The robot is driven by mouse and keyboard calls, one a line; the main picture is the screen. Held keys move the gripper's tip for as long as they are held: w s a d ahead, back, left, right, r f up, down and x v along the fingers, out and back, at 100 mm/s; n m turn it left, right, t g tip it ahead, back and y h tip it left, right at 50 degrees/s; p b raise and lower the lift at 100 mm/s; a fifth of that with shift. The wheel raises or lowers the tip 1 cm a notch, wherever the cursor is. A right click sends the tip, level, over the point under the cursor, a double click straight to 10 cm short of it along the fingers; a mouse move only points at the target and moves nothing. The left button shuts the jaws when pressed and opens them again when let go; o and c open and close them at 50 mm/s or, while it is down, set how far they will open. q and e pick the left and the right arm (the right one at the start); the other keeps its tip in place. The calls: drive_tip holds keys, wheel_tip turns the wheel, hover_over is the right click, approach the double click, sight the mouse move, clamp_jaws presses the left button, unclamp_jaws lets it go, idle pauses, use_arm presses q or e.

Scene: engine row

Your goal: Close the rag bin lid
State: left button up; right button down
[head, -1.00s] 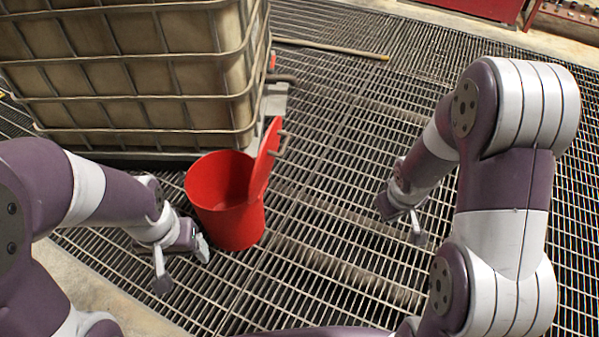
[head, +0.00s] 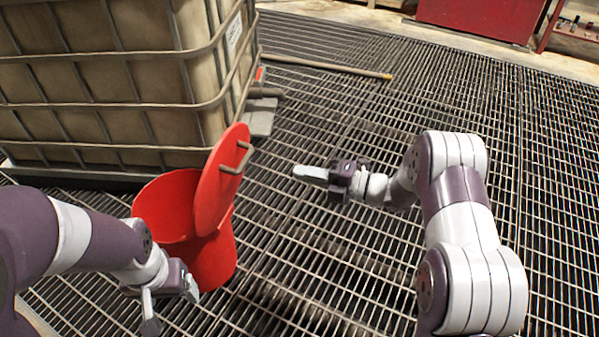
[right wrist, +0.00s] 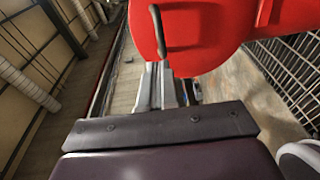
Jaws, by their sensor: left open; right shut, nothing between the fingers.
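The red rag bin (head: 213,262) stands on the grating at the left in the head view. Its round red lid (head: 214,190) is open, standing steeply on the bin's right side, with a bar handle (head: 237,160) on its outer face. The lid (right wrist: 205,40) and handle (right wrist: 159,30) also show large in the right wrist view. My right gripper (head: 308,173) is shut and empty, pointing left at the lid's outer side; in the head view a gap separates them. Its fingers (right wrist: 160,88) appear just below the handle in the right wrist view. My left gripper (head: 171,307) is open and empty in front of the bin.
A caged tank (head: 120,80) stands close behind the bin. A pole (head: 330,68) lies on the grating further back. A red cabinet (head: 475,18) is at the far right.

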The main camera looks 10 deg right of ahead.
drive_tip(key=b+x, duration=0.3)
drive_tip(key=x, duration=0.8)
drive_tip(key=shift+b, duration=0.3)
drive_tip(key=shift+a+r, duration=0.1)
